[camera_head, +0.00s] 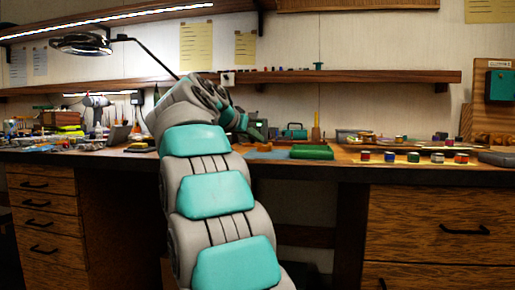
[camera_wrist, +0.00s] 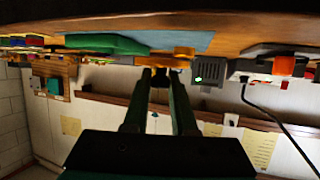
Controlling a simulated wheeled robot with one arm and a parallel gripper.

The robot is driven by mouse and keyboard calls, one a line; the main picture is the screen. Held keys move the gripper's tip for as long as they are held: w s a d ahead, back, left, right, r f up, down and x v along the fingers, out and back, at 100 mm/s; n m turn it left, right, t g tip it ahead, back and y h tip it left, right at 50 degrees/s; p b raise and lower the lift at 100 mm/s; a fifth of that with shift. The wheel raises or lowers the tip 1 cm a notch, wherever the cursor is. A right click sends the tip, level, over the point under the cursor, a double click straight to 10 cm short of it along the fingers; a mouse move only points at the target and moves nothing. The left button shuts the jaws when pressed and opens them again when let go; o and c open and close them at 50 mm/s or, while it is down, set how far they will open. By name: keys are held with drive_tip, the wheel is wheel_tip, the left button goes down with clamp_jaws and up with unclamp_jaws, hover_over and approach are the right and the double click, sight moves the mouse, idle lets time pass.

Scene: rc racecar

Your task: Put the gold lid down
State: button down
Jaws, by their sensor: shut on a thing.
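My gripper (camera_head: 259,130) is above the workbench in the head view, beyond the arm, and small there. In the wrist view, which looks tilted over, the two dark fingers of my gripper (camera_wrist: 160,76) reach toward the bench top. A gold-yellow piece, which I take for the gold lid (camera_wrist: 172,62), shows at the fingertips, and the fingers are shut on it. Its lower edge is partly hidden by the fingertips. I cannot make out the lid in the head view, nor tell whether it touches anything beneath.
A green block (camera_head: 311,152) and a blue mat (camera_head: 265,154) lie near my gripper. Several small coloured jars (camera_head: 413,157) stand in a row to the right. Tools crowd the left bench. A shelf (camera_head: 370,78) runs along the wall behind, and a lamp (camera_head: 82,44) hangs upper left.

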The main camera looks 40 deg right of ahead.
drive_tip(key=p, duration=0.2)
hover_over(257, 157)
drive_tip(key=shift+s+a+f, duration=0.2)
drive_tip(key=shift+s+a, duration=0.15)
drive_tip(key=shift+w+d+f, duration=0.25)
drive_tip(key=shift+w+d, duration=0.15)
drive_tip(key=shift+d, duration=0.1)
drive_tip(key=shift+s+f+b, duration=0.15)
drive_tip(key=shift+f+b, duration=0.2)
drive_tip(key=shift+f, duration=0.1)
drive_tip(key=shift+f+b, duration=0.35)
drive_tip(key=shift+f, duration=0.9)
drive_tip(key=shift+f, duration=0.1)
drive_tip(key=c, duration=0.7)
unclamp_jaws()
drive_tip(key=shift+r, duration=0.2)
